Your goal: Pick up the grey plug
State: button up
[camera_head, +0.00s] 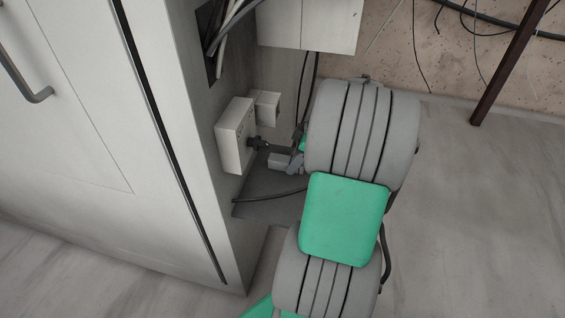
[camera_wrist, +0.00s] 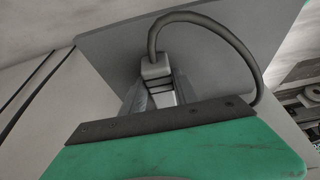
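The grey plug (camera_wrist: 156,67) is a small pale block with a thick dark cable looping from it to the right in the wrist view. It lies at the ends of my gripper's fingers (camera_wrist: 160,85), over a grey plate. The fingers are apart, one on each side of the plug's near end. I cannot tell whether they press on it. In the head view, the plug (camera_head: 277,160) shows as a small grey block just left of my gripper (camera_head: 290,161). My arm hides part of the gripper there.
A white socket box (camera_head: 236,135) with a black plug in it is on the cabinet side, left of the gripper. A smaller box (camera_head: 266,107) is behind it. The dark grey plate (camera_head: 262,207) lies below, with a cable across it. The floor at right is clear.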

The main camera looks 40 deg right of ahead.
grip_shut()
dwell(0.5)
